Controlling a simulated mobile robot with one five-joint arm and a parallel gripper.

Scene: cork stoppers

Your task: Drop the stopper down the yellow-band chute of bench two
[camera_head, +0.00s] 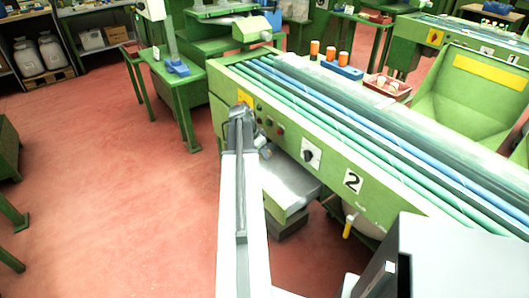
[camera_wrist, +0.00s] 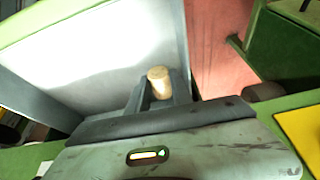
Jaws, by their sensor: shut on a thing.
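A pale tan cork stopper (camera_wrist: 158,80) is held upright-looking between the two dark fingers of my gripper (camera_wrist: 160,94) in the wrist view. My gripper (camera_head: 241,112) is at the near left end of bench two in the head view, where the stopper cannot be made out. Bench two (camera_head: 330,150) is green with a "2" plate (camera_head: 353,181) on its front. A green chute (camera_head: 465,100) with a yellow band (camera_head: 490,72) stands behind its right part. A pale metal surface (camera_wrist: 95,60) with a green edge lies beyond the stopper.
Knobs and buttons (camera_head: 311,156) line the bench front. A grey metal tray (camera_head: 285,185) juts out below it. A small red box (camera_head: 388,86) and several orange-topped spools stand behind. A small green table (camera_head: 175,75) is at the back left. The red floor (camera_head: 110,180) at left is clear.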

